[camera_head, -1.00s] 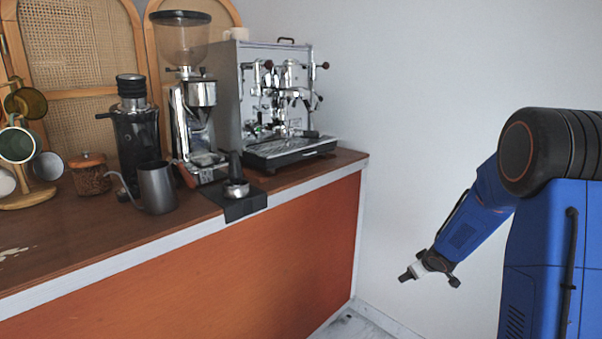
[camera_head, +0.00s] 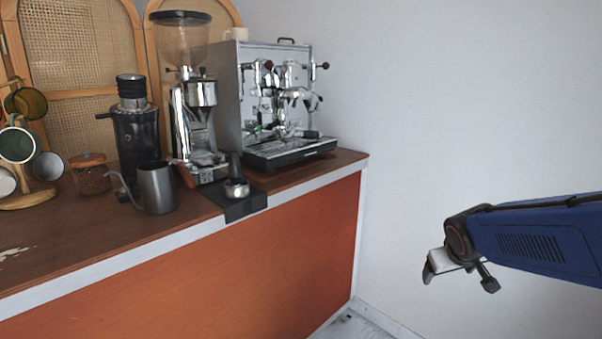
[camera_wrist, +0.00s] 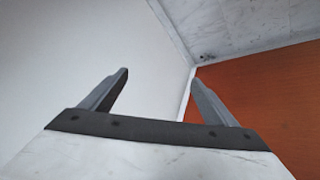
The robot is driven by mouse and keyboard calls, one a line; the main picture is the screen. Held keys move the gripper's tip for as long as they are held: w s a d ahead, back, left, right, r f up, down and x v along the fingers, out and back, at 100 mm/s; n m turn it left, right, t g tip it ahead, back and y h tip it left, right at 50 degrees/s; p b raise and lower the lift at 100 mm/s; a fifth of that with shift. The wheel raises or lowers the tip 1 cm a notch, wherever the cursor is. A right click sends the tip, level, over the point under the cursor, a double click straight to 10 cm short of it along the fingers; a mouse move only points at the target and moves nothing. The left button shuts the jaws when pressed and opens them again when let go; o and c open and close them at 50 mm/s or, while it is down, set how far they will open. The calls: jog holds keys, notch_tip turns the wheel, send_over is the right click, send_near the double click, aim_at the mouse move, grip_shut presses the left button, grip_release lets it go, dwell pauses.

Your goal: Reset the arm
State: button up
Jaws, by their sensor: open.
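My gripper (camera_head: 458,279) is at the right of the head view, in front of the bare wall and clear of the counter's right end. Its two fingers are spread apart with nothing between them. In the wrist view my gripper (camera_wrist: 160,85) also shows open and empty, with the wall, the floor and the counter's orange panel beyond it. My blue arm (camera_head: 540,240) reaches in from the right edge of the head view.
The wooden counter (camera_head: 100,237) holds an espresso machine (camera_head: 225,90), a grinder (camera_head: 200,95), a second black grinder (camera_head: 137,140), a grey pitcher (camera_head: 157,188), a portafilter (camera_head: 237,188) on a black mat (camera_head: 248,206), a jar (camera_head: 90,178) and a mug rack (camera_head: 30,200). Space right of the counter is free.

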jog(key=s+a+r+y, duration=0.1)
jog(key=s+a, duration=0.3)
jog(key=s, duration=0.7)
jog(key=s+a+g+y, duration=0.1)
jog(key=s+a, duration=0.4)
jog(key=s, duration=0.6)
jog(key=shift+s+r+m+g+y, duration=0.3)
jog(key=shift+s+r+m+y, duration=0.05)
jog(key=shift+s+m+y, duration=0.05)
